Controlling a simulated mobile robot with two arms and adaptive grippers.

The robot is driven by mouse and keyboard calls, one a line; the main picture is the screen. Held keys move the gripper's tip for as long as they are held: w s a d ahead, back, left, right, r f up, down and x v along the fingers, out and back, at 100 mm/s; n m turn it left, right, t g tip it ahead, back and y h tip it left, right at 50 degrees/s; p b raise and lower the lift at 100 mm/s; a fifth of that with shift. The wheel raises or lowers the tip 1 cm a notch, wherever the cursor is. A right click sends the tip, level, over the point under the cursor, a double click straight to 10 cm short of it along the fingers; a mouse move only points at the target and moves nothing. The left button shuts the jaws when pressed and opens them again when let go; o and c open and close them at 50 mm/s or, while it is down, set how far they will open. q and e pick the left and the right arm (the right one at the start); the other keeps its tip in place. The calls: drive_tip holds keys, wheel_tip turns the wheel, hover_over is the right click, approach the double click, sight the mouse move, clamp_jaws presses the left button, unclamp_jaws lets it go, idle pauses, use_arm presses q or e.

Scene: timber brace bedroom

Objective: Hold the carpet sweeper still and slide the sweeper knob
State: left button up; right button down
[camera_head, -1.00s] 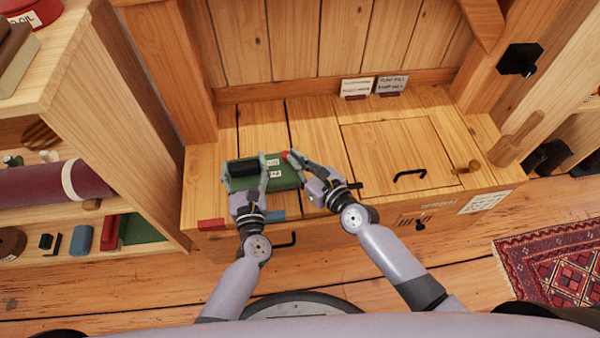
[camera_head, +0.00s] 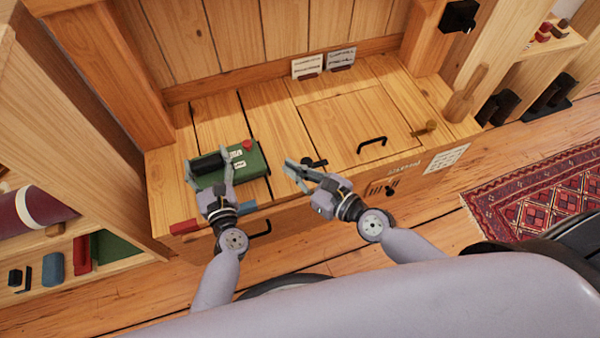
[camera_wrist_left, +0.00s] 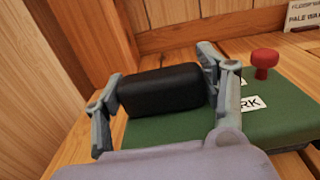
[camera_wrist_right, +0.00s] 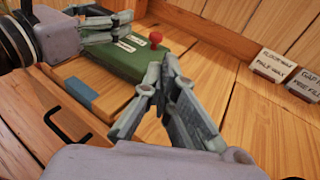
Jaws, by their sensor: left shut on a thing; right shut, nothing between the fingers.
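The carpet sweeper is a green block (camera_head: 250,166) with a black grip (camera_head: 207,164) at its left end, lying on the wooden bench top. The red sweeper knob (camera_head: 247,145) stands upright near its back edge, beside white labels; it also shows in the left wrist view (camera_wrist_left: 264,62). My left gripper (camera_head: 208,170) is shut on the black grip, one finger at each end of it. My right gripper (camera_head: 298,170) is shut and empty, to the right of the sweeper and apart from the knob. The right wrist view shows the green body (camera_wrist_right: 127,60) beyond my fingers (camera_wrist_right: 166,72).
The bench (camera_head: 285,105) is clear behind the sweeper. A hatch with a black handle (camera_head: 372,142) and a brass piece (camera_head: 425,128) are to the right. Two label cards (camera_head: 307,68) stand at the back. Red (camera_head: 183,227) and blue (camera_head: 246,208) pieces mark the front edge.

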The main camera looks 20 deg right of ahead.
use_arm(q)
drive_tip(key=shift+r, duration=0.1)
use_arm(e)
drive_tip(key=shift+v, duration=1.1)
use_arm(q)
drive_tip(key=o, duration=1.7)
drive_tip(key=shift+s, duration=0.1)
